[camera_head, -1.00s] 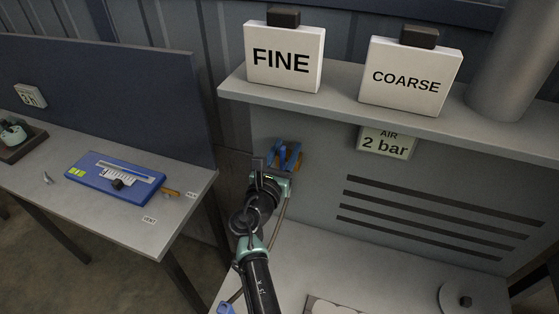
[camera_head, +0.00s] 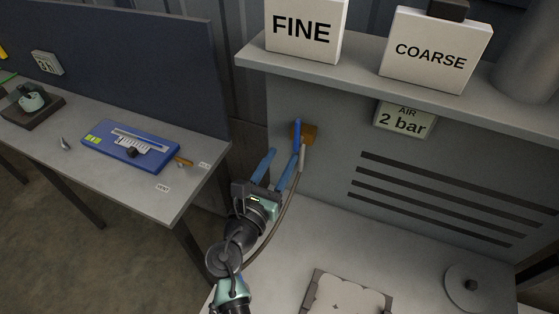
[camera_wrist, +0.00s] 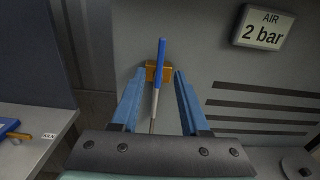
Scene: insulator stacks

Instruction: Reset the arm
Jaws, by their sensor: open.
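My gripper (camera_head: 281,166) has two blue fingers and is spread open in front of the grey back panel. In the wrist view my gripper (camera_wrist: 153,88) shows nothing clamped between its fingers. A blue-handled pen-like tool (camera_head: 297,137) with a pale lower part hangs upright at an orange-brown holder (camera_head: 309,133) on the panel. In the wrist view the tool (camera_wrist: 161,62) appears in line between the fingers, in front of the holder (camera_wrist: 150,73), and apart from both fingers. A thin hose (camera_head: 283,217) runs down from the tool past my wrist.
A shelf (camera_head: 420,87) above carries the FINE sign (camera_head: 302,30) and COARSE sign (camera_head: 432,50). An "AIR 2 bar" plate (camera_head: 404,120) is below it. A pale tray (camera_head: 347,297) and round disc (camera_head: 474,286) lie on the bench. A side table with a blue device (camera_head: 131,146) stands left.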

